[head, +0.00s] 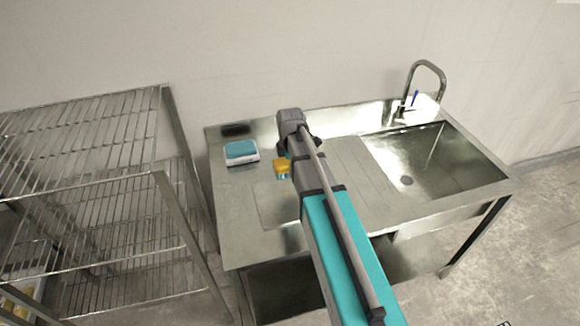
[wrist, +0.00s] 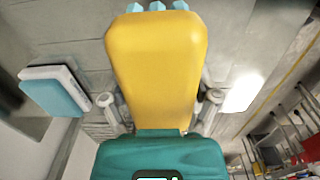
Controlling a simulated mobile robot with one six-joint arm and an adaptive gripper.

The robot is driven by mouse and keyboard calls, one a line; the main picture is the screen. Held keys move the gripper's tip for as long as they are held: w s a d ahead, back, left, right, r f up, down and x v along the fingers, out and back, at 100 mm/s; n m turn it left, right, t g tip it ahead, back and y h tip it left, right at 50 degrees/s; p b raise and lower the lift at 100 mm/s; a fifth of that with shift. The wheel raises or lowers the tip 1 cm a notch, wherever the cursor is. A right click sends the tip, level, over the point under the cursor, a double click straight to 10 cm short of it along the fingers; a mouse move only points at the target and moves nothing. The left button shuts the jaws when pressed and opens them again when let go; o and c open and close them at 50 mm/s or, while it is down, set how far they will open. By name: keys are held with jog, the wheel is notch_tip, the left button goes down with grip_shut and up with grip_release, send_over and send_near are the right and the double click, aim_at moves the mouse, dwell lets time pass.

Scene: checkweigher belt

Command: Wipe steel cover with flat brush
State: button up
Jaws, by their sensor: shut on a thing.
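My gripper (wrist: 160,108) is shut on the flat brush (wrist: 155,65), with grey fingers on both sides of its yellow body. Light blue bristles show at the brush's far end. In the head view the brush (head: 281,168) is over the left part of the steel counter, and my arm hides most of the gripper. A flat rectangular steel panel (head: 275,208), which looks like the steel cover, lies in the counter just in front of the brush, partly hidden by my arm. I cannot tell whether the bristles touch steel.
A white block with a blue top (head: 242,151) lies left of the brush. A dark patch (head: 236,130) is behind it. A sink (head: 425,160) with a tap (head: 428,68) is at the right. A wire rack (head: 110,200) stands close at the left.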

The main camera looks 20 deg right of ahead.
jog(key=shift+a+f+b, duration=0.25)
jog(key=shift+f+b, duration=0.35)
jog(key=shift+d, duration=0.3)
